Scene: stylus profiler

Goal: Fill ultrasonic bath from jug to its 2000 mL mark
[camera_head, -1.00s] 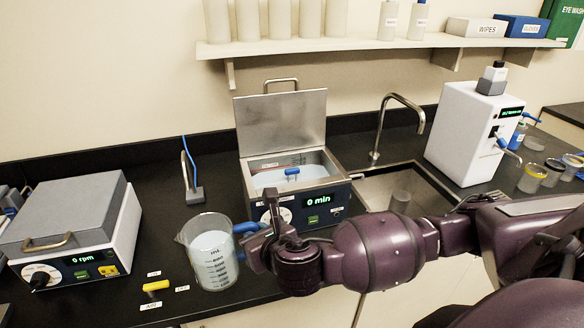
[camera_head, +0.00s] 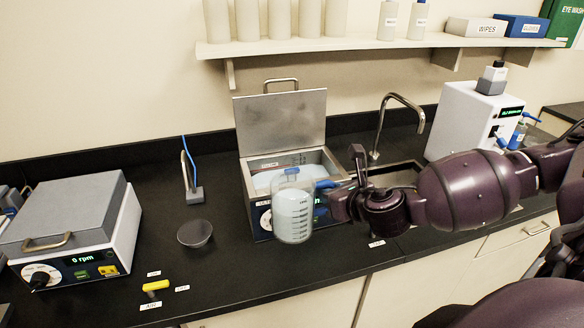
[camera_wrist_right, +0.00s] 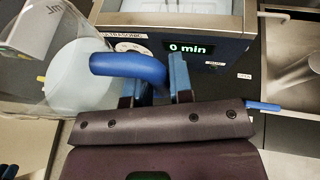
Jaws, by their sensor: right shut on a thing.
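The clear jug (camera_head: 293,217) with printed volume marks and pale liquid is held up in front of the ultrasonic bath, looking near upright. My right gripper (camera_head: 333,197) is shut on its blue handle (camera_wrist_right: 128,66). In the wrist view the jug (camera_wrist_right: 80,80) is at the left. The ultrasonic bath (camera_head: 247,190) stands behind it with its lid (camera_head: 283,122) raised. Pale liquid shows in its tank, with marks on the back inner wall; the exact level cannot be read. The jug hides part of the bath's front panel; the wrist view shows its "0 min" display (camera_wrist_right: 187,48). My left gripper is out of view.
A sink with a tall tap (camera_head: 405,98) is right of the bath, partly behind my arm. A dark shallow dish (camera_head: 195,233) and a yellow-handled valve (camera_head: 155,286) are on the counter at left. A grey-topped "0 rpm" device (camera_head: 70,215) stands further left.

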